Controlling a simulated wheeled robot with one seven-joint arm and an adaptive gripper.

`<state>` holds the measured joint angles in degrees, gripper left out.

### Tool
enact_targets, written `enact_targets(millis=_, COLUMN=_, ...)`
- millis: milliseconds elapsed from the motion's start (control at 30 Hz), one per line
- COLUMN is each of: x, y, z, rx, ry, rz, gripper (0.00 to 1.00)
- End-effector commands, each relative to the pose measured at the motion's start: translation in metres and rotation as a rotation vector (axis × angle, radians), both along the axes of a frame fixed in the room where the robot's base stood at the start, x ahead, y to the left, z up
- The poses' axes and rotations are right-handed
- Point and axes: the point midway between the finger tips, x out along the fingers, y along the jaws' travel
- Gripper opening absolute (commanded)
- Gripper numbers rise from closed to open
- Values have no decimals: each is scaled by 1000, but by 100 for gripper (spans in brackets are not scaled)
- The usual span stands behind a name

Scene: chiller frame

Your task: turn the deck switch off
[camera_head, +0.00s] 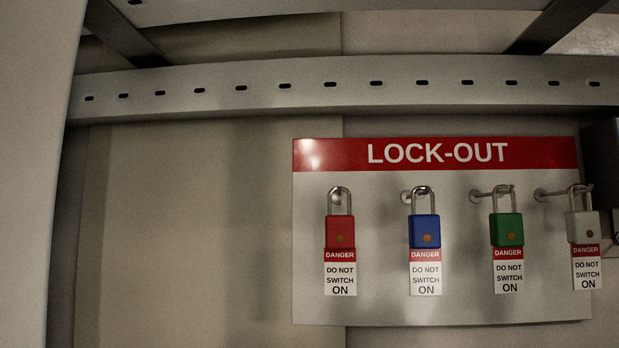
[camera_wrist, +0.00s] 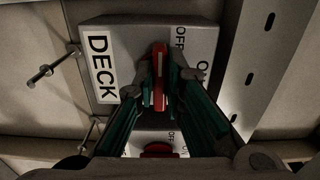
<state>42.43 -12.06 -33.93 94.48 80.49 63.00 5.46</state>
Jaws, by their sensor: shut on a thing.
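In the wrist view, the grey deck switch box (camera_wrist: 130,32) carries a white label (camera_wrist: 101,66) reading DECK, its text running down the picture. Its red handle (camera_wrist: 158,62) lies along the vertical of the picture, between my fingers. My gripper (camera_wrist: 166,84) is shut on this handle. An OFF mark (camera_wrist: 181,36) shows just right of the handle's upper end. Another mark near the right finger is partly covered. The head view shows neither switch nor gripper.
A second box with a red handle (camera_wrist: 158,149) sits below in the wrist view. Pegs (camera_wrist: 52,68) stick out at left, and a slotted rail (camera_wrist: 262,55) runs at right. In the head view, a LOCK-OUT board (camera_head: 310,300) holds several tagged padlocks under a slotted rail (camera_head: 350,97).

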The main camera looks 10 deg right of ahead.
Motion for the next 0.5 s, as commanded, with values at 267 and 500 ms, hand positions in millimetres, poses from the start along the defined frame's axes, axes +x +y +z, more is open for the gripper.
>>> enact_targets(millis=267, x=1, y=0, z=-1, rx=-3, ry=3, rz=3, gripper=0)
enact_targets(millis=500, x=1, y=0, z=-1, rx=-2, ry=3, rz=2, gripper=31)
